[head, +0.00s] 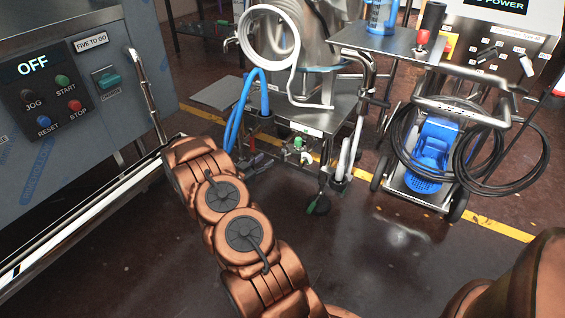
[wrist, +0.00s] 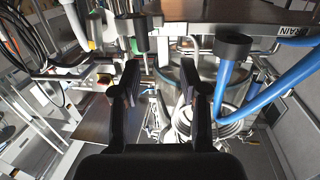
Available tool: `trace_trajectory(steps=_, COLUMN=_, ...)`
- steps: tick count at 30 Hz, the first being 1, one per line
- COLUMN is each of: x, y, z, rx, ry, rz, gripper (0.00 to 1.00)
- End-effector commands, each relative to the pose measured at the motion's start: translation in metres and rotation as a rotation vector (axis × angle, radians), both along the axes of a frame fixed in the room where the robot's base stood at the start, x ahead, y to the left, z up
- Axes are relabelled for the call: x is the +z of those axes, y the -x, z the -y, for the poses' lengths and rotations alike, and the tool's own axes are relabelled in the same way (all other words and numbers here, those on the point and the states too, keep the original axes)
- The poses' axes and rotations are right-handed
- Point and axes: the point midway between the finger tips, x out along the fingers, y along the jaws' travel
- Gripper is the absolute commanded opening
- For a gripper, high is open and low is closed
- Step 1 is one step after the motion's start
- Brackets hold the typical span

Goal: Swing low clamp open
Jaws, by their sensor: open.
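My gripper (wrist: 164,84) is open in the wrist view, its two dark fingers apart with nothing held between them. Metal fittings (wrist: 153,118) show behind the gap, but I cannot tell whether one is the low clamp. In the head view, a small fitting with a green handle (head: 298,143) sits low on the steel filler cart (head: 318,112); I cannot make out a clamp there for certain. My copper arm reaches toward the left of the cart, and the gripper is not visible in the head view.
Blue hoses (head: 236,115) hang at the cart's left, also seen in the wrist view (wrist: 285,85). A control cabinet (head: 60,95) and steel rail (head: 147,95) stand at left. A washer trolley with a blue motor (head: 432,150) stands at right. Floor in front is clear.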

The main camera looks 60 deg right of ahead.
Motion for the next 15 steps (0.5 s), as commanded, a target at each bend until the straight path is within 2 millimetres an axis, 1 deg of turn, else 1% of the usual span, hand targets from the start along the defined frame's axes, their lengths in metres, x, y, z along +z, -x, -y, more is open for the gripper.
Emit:
trace_trajectory(steps=1, x=-0.009, y=0.008, z=0.001, rx=-0.019, ry=0.014, rz=-0.014, gripper=0.44)
trace_trajectory(steps=4, x=-0.011, y=0.018, z=0.003, rx=-0.044, ry=0.04, rz=-0.029, gripper=0.44)
trace_trajectory(steps=8, x=-0.011, y=0.022, z=0.008, rx=-0.055, ry=0.049, rz=-0.032, gripper=0.44)
trace_trajectory(steps=11, x=-0.011, y=0.023, z=0.016, rx=-0.054, ry=0.049, rz=-0.031, gripper=0.44)
trace_trajectory(steps=15, x=-0.012, y=0.027, z=0.032, rx=-0.056, ry=0.048, rz=-0.031, gripper=0.44)
